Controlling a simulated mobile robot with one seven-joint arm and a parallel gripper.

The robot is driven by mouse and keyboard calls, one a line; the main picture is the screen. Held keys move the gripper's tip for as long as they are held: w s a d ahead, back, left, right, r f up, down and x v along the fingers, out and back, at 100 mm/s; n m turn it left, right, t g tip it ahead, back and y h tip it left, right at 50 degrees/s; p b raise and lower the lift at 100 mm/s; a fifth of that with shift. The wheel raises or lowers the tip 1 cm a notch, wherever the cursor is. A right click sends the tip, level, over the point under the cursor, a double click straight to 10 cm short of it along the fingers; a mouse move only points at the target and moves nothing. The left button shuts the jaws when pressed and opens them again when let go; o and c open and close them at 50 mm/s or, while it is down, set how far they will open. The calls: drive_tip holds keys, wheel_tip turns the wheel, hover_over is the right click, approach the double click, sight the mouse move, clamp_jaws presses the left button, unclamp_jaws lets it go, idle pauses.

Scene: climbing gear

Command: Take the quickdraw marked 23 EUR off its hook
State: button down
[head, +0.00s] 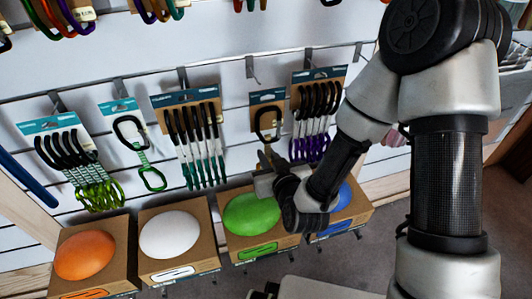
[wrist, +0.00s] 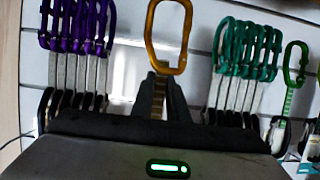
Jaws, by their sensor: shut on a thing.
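A single quickdraw hangs between two fuller rows. In the head view its black upper carabiner (head: 268,123) is in front of a small card, and my gripper hides its lower part. In the wrist view its orange carabiner (wrist: 167,38) and striped sling show, with the sling between my fingers. My gripper (head: 265,165) is shut on this quickdraw; its fingers also show in the wrist view (wrist: 160,92). The card (head: 267,97) is still behind the black carabiner at the wall. I cannot read 23 EUR on any tag.
Purple quickdraws (head: 314,110) hang close on the right and teal ones (head: 196,140) on the left. A green single one (head: 138,150) and a lime bunch (head: 78,165) hang further left. Boxes with a green hold (head: 251,214) and other coloured holds stand below.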

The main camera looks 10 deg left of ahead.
drive_tip(key=shift+f+p+v, duration=0.2)
drive_tip(key=shift+p+v, duration=0.35)
drive_tip(key=shift+v, duration=0.35)
